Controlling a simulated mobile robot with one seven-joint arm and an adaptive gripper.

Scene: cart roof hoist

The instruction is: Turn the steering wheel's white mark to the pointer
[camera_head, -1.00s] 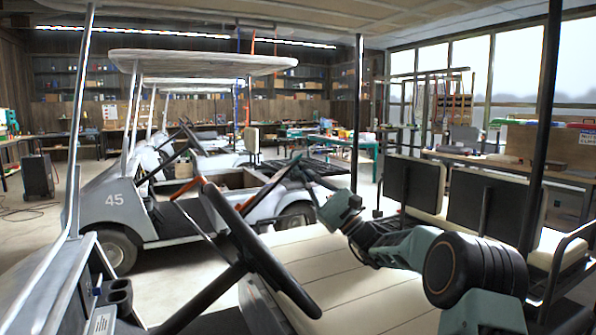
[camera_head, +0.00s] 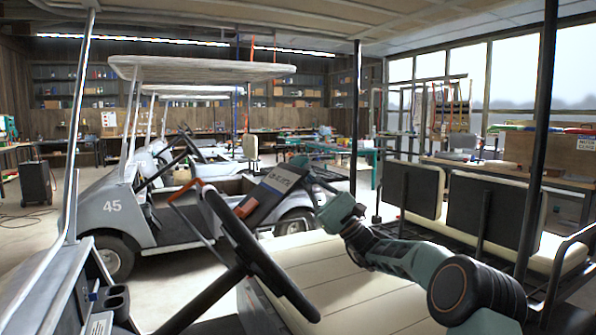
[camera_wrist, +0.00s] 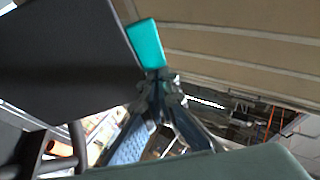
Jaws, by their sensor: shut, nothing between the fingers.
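The black steering wheel (camera_head: 238,235) stands in the front of the head view, seen nearly edge-on and tilted. Its white mark does not show. An orange piece (camera_head: 190,188) shows by the wheel's upper end; I cannot tell if it is the pointer. My gripper (camera_head: 243,208) reaches down-left from my wrist to just behind the upper rim; contact cannot be told. In the wrist view my gripper's fingers (camera_wrist: 154,78) are together and empty, with a teal piece (camera_wrist: 146,43) at their tip. An orange cylinder (camera_wrist: 60,148) shows at lower left there.
The cart's pale bench seat (camera_head: 330,285) lies below my arm. Dark seat backs (camera_head: 412,188) and a black roof post (camera_head: 540,140) stand at right. Another cart numbered 45 (camera_head: 112,225) stands beyond the wheel. A dark flat panel (camera_wrist: 65,55) fills the wrist view's upper left.

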